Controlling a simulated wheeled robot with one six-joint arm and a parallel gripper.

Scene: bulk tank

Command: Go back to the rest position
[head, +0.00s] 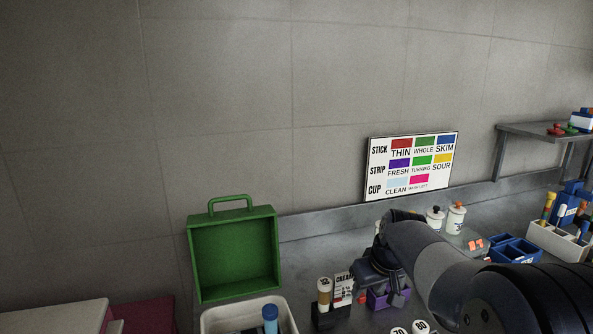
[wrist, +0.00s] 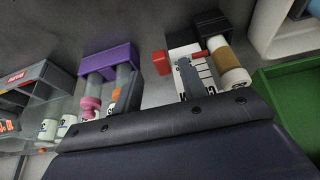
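My gripper (head: 378,268) hangs over the counter at the end of my dark arm, just above and behind a purple rack (head: 388,298). In the wrist view, two grey fingers of my gripper (wrist: 160,78) stand apart, and I see nothing held between them. The purple rack (wrist: 108,60) with clear tubes lies left of the fingers there. A dark holder with a brown-banded vial (wrist: 232,62) and a printed white card lies to the right. A small red piece (wrist: 161,63) shows between the fingers; its distance is unclear.
An open green case (head: 233,252) stands at the left behind a white bin (head: 215,322) with a blue-capped item. A colour chart (head: 411,165) leans on the wall. White jars (head: 455,217), blue bins (head: 515,250) and a white caddy (head: 557,240) stand to the right, below a shelf (head: 535,131).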

